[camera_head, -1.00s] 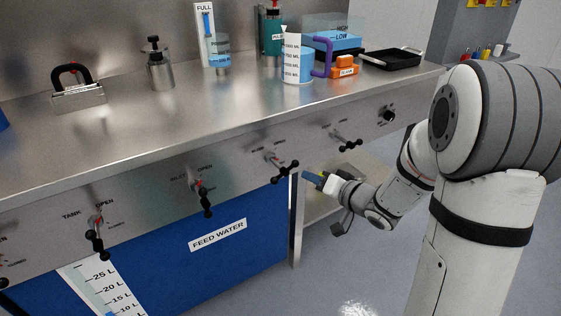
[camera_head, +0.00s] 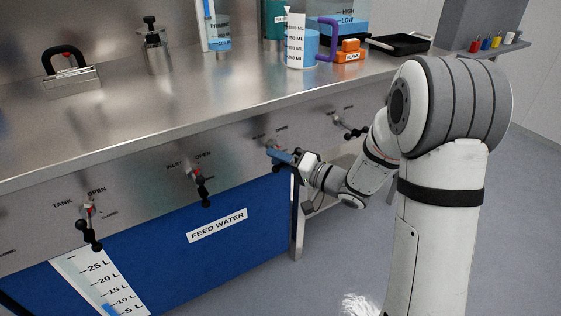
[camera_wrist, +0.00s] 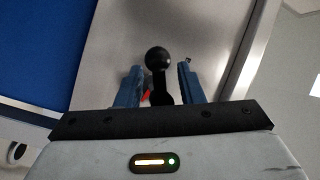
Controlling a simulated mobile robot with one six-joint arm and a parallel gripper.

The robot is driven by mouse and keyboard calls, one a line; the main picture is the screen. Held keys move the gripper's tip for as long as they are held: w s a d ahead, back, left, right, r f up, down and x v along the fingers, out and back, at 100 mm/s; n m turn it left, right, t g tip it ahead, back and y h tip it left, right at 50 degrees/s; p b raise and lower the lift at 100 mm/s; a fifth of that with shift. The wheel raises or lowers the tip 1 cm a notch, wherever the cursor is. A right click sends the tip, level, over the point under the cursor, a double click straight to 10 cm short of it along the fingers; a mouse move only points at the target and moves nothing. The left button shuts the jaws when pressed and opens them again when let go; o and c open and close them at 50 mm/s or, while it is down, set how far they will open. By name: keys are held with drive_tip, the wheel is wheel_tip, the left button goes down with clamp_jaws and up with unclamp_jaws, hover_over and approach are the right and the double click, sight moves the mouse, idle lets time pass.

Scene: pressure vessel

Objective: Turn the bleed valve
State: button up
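A valve handle with a black ball end (camera_wrist: 158,58) and dark stem shows in the wrist view, with a bit of red beside the stem. My gripper (camera_wrist: 159,72) is open, one blue finger on each side of this handle, with gaps visible between fingers and ball. In the head view my gripper (camera_head: 275,155) is at the third valve from the left of those in clear view, on the steel front panel. My fingers hide most of that valve, and its name label is too small to read, so I cannot confirm it is the bleed valve.
The tank valve (camera_head: 89,222) and inlet valve (camera_head: 198,183) are to the left, and another valve (camera_head: 349,127) is just right of my gripper. The blue feed water panel (camera_head: 228,215) lies below.

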clamp_jaws()
idle(0.4)
drive_tip(key=shift+r, duration=0.15)
drive_tip(key=m+p, duration=0.1)
drive_tip(key=p, duration=0.1)
drive_tip(key=m+t+y+p, duration=0.1)
drive_tip(key=m, duration=0.1)
drive_tip(key=m+p, duration=0.2)
drive_tip(key=shift+w+r+t+y+p, duration=0.1)
drive_tip(key=shift+r+t+y+p, duration=0.2)
drive_tip(key=shift+t, duration=0.1)
